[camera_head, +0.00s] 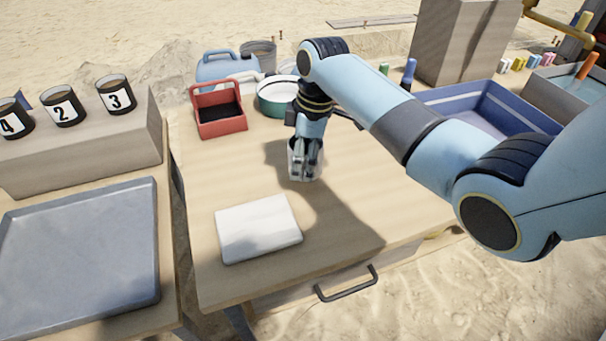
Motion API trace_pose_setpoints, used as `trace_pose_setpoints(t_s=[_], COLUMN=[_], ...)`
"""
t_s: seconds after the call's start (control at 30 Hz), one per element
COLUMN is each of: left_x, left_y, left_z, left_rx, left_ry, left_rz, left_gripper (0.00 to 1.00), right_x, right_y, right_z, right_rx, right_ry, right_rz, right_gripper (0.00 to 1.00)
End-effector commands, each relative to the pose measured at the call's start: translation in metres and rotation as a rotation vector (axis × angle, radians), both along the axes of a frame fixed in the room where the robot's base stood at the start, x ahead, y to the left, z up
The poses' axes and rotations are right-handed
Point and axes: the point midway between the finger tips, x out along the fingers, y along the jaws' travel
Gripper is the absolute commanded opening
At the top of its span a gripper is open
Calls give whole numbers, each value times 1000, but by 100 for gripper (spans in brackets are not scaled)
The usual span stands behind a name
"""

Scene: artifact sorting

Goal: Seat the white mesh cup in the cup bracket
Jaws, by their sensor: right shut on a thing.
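The white mesh cup (291,163) is at the middle of the wooden table, mostly hidden behind my right gripper. My right gripper (304,172) points down and is shut on the cup. The cup looks upright; I cannot tell whether its base touches the tabletop. I cannot make out a cup bracket in this view. My left gripper is not in view.
A white folded cloth or pad (258,228) lies in front of the cup. Behind stand a red caddy (222,127), a green-rimmed bowl (268,106) and a blue jug (222,69). A blue bin (470,122) is right; a grey tray (80,250) and numbered cups (116,96) are left.

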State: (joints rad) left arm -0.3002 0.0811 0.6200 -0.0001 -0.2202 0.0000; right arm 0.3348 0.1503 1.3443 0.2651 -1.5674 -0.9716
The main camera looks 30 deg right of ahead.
Motion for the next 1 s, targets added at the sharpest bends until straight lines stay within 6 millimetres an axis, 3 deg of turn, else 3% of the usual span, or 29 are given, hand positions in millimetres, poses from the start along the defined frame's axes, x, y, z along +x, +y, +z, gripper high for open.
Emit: trace_pose_setpoints(t_s=[0.3, 0.67, 0.7, 0.87, 1.0], left_x=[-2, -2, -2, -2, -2], left_y=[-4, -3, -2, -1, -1], left_z=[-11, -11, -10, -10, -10], left_rx=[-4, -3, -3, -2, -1], left_ry=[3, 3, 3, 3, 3], left_rz=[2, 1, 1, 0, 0], left_gripper=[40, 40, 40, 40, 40], right_x=[0, 0, 0, 0, 0], right_y=[0, 0, 0, 0, 0], right_z=[-40, -43, -42, -42, -42], right_rx=[0, -1, -1, -1, -1], right_ry=[3, 0, -1, -1, -1], right_rz=[0, 0, 0, 0, 0], right_gripper=[41, 41, 69, 90, 92])
